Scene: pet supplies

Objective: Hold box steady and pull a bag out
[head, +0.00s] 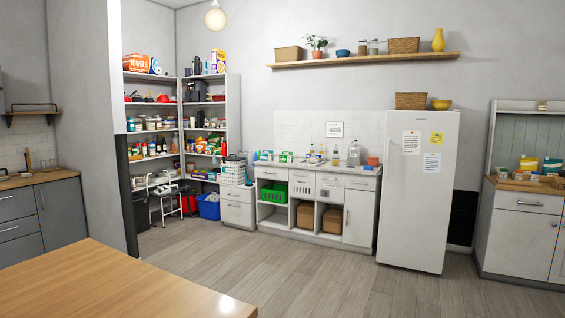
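Neither of my grippers is in view. I cannot tell which box is the task's box, and no bag can be made out for certain. Small green and white boxes (286,157) stand on the white counter (318,169) by the back wall. Two brown boxes or bins, one on the left (305,216) and one on the right (332,220), sit in the counter's lower open compartments. Small packets, one of them yellow (528,164), stand on the wooden counter (525,186) at the far right; they are too small to identify.
A wooden table (110,285) fills the front left. A white fridge (418,190) stands right of the white counter. Full pantry shelves (180,128), a step stool (163,200) and a blue bin (208,207) are at the back left. The middle floor (310,275) is clear.

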